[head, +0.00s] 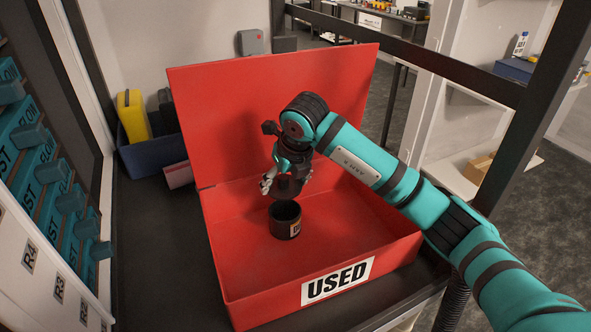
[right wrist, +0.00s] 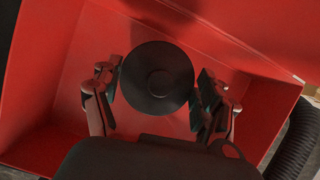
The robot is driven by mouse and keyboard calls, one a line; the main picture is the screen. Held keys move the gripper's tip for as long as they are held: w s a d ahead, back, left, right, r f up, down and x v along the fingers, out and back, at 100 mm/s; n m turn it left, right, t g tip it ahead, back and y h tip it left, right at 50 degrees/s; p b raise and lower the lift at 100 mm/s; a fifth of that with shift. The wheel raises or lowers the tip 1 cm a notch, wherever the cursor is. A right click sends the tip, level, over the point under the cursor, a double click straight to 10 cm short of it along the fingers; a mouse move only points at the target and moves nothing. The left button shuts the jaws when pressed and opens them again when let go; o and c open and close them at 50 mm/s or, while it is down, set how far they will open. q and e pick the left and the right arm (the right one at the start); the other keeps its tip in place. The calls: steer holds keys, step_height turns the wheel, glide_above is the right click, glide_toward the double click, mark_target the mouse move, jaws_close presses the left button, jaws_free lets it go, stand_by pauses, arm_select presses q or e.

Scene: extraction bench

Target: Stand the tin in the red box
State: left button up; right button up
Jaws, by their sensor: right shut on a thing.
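A dark, round, open-topped tin (head: 285,222) with a small label stands upright in the red box (head: 240,270), near the middle of its floor. The box's lid (head: 225,110) is raised. My right gripper (head: 286,184) is directly above the tin, pointing down, shut on a dark round piece (head: 287,189). In the right wrist view a black disc (right wrist: 158,82) with a smaller ring at its centre sits between the fingers (right wrist: 158,95). I cannot tell clearly whether the held piece touches the tin's rim. My left gripper is not in view.
The box's front wall carries a USED label (head: 338,281). A blue bin (head: 152,157) with a yellow case (head: 133,117) stands at the back left. Teal racks (head: 30,170) line the left edge. A dark frame post (head: 535,110) rises at the right. The box floor around the tin is clear.

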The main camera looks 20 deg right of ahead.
step_height(320, 180, down, 2)
steer(key=shift+a+f+b, duration=0.15)
steer(key=shift+b, duration=0.3)
steer(key=f, duration=0.1)
steer(key=b, duration=0.1)
steer(key=f, duration=0.1)
steer(key=shift+d+f+b, duration=0.25)
steer(key=shift+f+b, duration=0.45)
steer(key=shift+f, duration=0.05)
arm_select(q)
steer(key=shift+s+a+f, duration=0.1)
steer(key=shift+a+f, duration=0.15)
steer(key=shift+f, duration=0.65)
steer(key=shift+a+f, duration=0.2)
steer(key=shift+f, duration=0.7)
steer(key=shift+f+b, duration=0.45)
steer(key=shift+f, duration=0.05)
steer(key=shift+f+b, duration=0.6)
steer(key=shift+b, duration=0.05)
arm_select(e)
steer(key=shift+f, duration=0.2)
steer(key=o, duration=0.9)
